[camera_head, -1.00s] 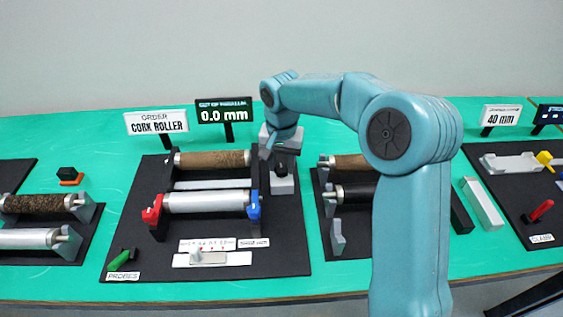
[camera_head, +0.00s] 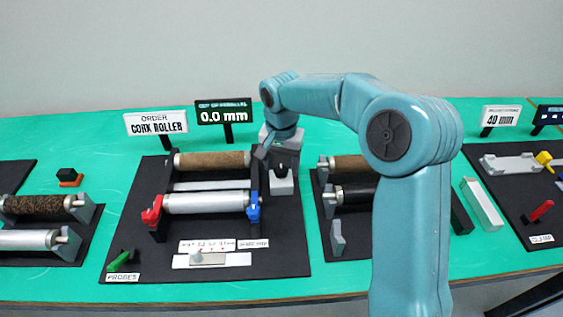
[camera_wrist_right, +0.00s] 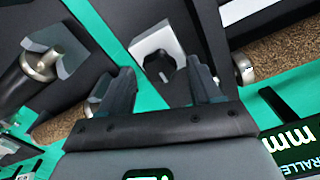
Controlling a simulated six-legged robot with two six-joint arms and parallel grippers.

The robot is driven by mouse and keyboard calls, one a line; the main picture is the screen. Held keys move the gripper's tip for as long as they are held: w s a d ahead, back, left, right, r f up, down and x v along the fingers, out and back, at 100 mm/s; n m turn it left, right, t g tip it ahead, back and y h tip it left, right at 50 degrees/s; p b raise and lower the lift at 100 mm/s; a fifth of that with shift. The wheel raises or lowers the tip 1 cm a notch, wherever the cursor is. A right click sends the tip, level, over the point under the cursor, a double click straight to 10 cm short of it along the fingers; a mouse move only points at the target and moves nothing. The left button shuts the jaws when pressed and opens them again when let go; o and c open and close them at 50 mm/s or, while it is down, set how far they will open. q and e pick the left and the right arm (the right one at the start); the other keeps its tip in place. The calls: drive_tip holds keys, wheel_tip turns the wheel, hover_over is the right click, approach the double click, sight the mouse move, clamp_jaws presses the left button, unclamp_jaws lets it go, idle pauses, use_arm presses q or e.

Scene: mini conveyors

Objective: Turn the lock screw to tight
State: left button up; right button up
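The lock screw shows in the right wrist view as a black knob (camera_wrist_right: 160,66) on a pale grey block (camera_wrist_right: 150,42). In the head view the block (camera_head: 282,186) stands at the right rear of the middle dark board, with the dark knob on it. My right gripper (camera_wrist_right: 160,70) is open, one finger on each side of the knob in the wrist view. I cannot tell whether the fingers touch it. In the head view the right gripper (camera_head: 273,149) is small and partly blends with the grey parts behind it. My left gripper is out of view.
A cork roller (camera_head: 213,160) and a silver roller (camera_head: 205,202) lie left of the block, with red (camera_head: 152,212) and blue (camera_head: 253,207) end supports. The display (camera_head: 224,112) reads 0.0 mm. Another roller board stands to the right, partly behind my arm.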

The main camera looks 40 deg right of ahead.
sight(282, 168)
wheel_tip(282, 168, up, 16)
drive_tip(key=p, duration=0.2)
drive_tip(key=shift+r, duration=0.15)
drive_tip(key=shift+s, duration=0.1)
idle(0.6)
